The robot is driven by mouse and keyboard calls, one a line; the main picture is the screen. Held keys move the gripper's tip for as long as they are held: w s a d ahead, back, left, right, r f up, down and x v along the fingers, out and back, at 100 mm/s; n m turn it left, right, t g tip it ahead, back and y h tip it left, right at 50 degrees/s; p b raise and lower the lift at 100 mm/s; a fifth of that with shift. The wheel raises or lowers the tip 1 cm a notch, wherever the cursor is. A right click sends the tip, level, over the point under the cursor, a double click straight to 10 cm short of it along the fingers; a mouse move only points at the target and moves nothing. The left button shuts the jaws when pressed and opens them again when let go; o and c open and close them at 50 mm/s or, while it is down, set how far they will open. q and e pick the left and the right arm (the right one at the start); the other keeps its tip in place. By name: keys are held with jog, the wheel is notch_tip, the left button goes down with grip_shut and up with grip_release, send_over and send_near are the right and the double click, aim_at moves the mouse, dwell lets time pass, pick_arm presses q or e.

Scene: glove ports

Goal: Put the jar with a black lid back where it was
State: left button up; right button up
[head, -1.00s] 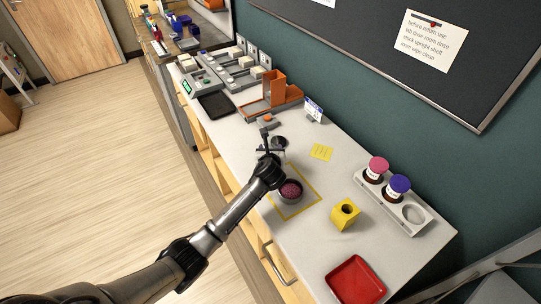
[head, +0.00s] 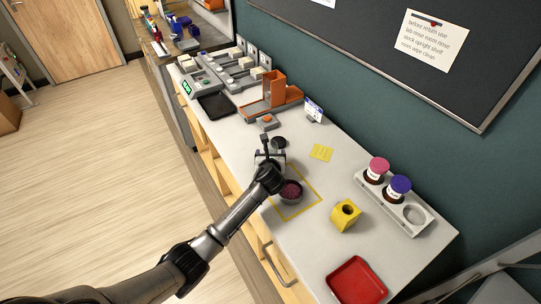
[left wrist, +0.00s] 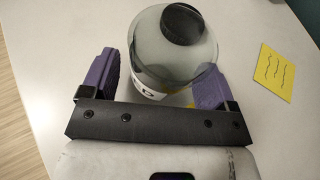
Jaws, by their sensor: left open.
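The jar with the black lid (head: 279,142) stands on the counter just beyond my left gripper (head: 266,156), which hides part of it. In the left wrist view the jar (left wrist: 172,62) is clear with a grey look, a black lid and a partly visible white label. My left gripper (left wrist: 155,74) is open, with one purple finger on each side of the jar's lower part. I cannot tell whether the fingers touch it. A pale rack (head: 413,228) holds a pink-lidded jar (head: 376,170) and a purple-lidded jar (head: 397,188); its near round slot (head: 413,214) is empty. My right gripper is not in view.
A bowl of dark purple stuff (head: 290,192) sits in a yellow outline, close to my left wrist. Orange holders (head: 275,92) stand farther back. Counter before the rack is mostly clear.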

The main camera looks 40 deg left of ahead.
pick_arm(q)
jog(key=shift+r, duration=0.25)
jog(key=p+v, duration=0.2)
jog(key=v, duration=0.8)
jog(key=shift+s+d+r+p, duration=0.1)
jog(key=shift+s+d+p, duration=0.15)
jog(key=shift+p, duration=0.05)
jog(key=shift+s+d+r, duration=0.2)
jog(key=shift+s+d, duration=0.2)
jog(key=shift+s, duration=0.1)
